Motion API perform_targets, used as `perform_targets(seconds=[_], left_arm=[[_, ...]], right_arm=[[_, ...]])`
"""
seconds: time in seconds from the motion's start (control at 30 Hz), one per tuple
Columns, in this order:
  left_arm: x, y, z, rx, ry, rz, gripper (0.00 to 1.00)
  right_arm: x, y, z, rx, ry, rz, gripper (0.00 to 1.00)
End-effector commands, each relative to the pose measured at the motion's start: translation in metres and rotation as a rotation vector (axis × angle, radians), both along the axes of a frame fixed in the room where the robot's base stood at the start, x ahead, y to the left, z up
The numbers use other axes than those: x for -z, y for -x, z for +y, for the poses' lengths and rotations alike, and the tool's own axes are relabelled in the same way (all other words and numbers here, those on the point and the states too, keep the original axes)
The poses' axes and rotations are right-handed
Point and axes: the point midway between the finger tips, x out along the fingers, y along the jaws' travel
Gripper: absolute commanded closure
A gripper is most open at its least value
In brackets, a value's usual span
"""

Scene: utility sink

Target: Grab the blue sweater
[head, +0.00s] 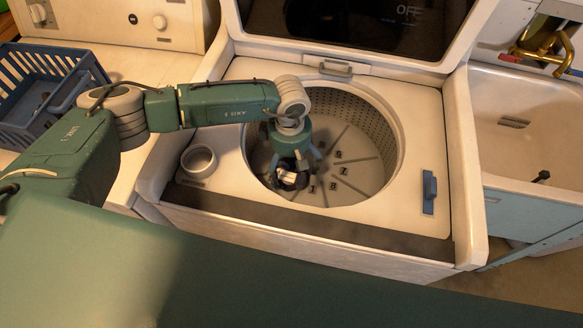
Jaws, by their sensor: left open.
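My left gripper (290,178) points down inside the open round drum (372,130) of a top-loading washing machine, on the drum's left side near the front. Its fingers are apart. A small pale and dark patch shows at the fingertips, and I cannot tell whether it is part of the gripper or something else. I see no blue sweater in this view. The visible drum floor (350,175) is bare grey with dark numerals, and the part under my gripper and behind the front rim is hidden. My right gripper does not show.
The washer's lid (350,25) is raised at the back. A blue plastic basket (35,115) stands at the left on a white machine. A utility sink (530,120) with a brass tap (545,45) is at the right. A blue-grey latch (430,190) sits on the washer's top.

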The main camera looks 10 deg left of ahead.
Motion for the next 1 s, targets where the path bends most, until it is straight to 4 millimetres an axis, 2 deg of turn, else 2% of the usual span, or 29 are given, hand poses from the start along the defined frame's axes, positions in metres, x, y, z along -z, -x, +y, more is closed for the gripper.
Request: perform_targets(seconds=[0.07,0.2,0.3,0.67,0.87,1.0], left_arm=[[0.000,0.000,0.000,0.000,0.000,0.000,0.11],[0.000,0.000,0.000,0.000,0.000,0.000,0.39],[0.000,0.000,0.000,0.000,0.000,0.001,0.54],[-0.004,0.000,0.000,0.000,0.000,0.001,0.54],[-0.025,-0.001,0.000,0.001,0.001,-0.003,0.54],[-0.054,-0.002,0.000,0.001,0.002,-0.006,0.54]], right_arm=[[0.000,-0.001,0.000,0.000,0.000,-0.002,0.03],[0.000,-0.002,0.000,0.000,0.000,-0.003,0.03],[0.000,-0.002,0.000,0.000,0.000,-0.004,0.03],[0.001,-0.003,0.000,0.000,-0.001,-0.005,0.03],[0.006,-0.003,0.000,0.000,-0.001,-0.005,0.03],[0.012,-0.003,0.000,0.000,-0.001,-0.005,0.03]])
